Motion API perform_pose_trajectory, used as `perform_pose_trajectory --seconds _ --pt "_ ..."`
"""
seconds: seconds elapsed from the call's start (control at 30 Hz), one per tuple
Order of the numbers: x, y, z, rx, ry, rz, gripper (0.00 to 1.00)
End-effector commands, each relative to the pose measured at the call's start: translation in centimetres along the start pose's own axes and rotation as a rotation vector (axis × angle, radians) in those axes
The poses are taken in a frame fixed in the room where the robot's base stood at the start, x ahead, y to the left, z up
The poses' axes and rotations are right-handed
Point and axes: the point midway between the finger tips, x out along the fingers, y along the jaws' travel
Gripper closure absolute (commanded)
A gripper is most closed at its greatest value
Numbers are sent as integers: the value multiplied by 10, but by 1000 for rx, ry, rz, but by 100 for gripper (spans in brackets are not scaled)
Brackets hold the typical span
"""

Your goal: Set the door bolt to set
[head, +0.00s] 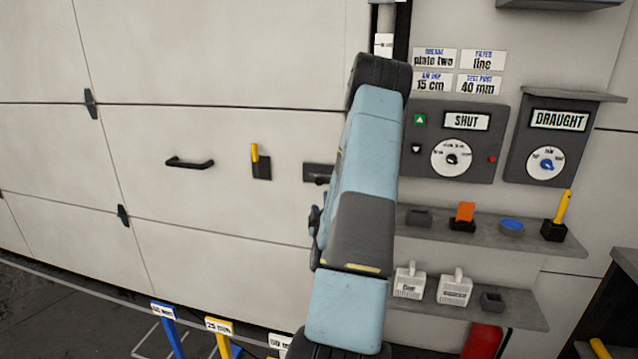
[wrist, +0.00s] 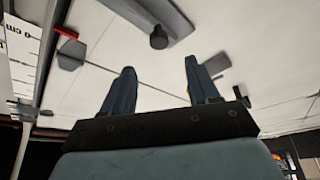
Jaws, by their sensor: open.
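A dark plate with a knob (head: 318,174), which looks like the door bolt, sits on the pale sectional door beside its right edge. My arm covers its right part in the head view. In the wrist view a grey plate with a round dark knob (wrist: 158,41) shows beyond my fingertips and looks like the same bolt. My gripper (wrist: 160,66) is open, with its two fingers apart and nothing between them. The knob appears beyond the gap and apart from the fingers. I cannot tell the bolt's setting. My fingers are not clear in the head view.
On the door are a black pull handle (head: 189,163) and a yellow lever on a dark base (head: 256,155). Right of my arm are a SHUT control panel (head: 466,120), a DRAUGHT dial box (head: 560,120) and shelves with small items. A 0 cm scale (wrist: 22,45) stands left in the wrist view.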

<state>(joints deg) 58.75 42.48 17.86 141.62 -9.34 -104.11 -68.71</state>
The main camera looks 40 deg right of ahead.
Motion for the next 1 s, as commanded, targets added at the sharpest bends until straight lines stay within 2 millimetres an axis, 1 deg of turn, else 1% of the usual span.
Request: perform_pose_trajectory --seconds 0.4,0.6,0.8,1.0 --pt "72 1 0 1 0 2 40" --pt "103 1 1 1 -1 1 40" --pt "121 0 1 0 -1 0 40" --pt "125 0 0 1 -1 -1 40"
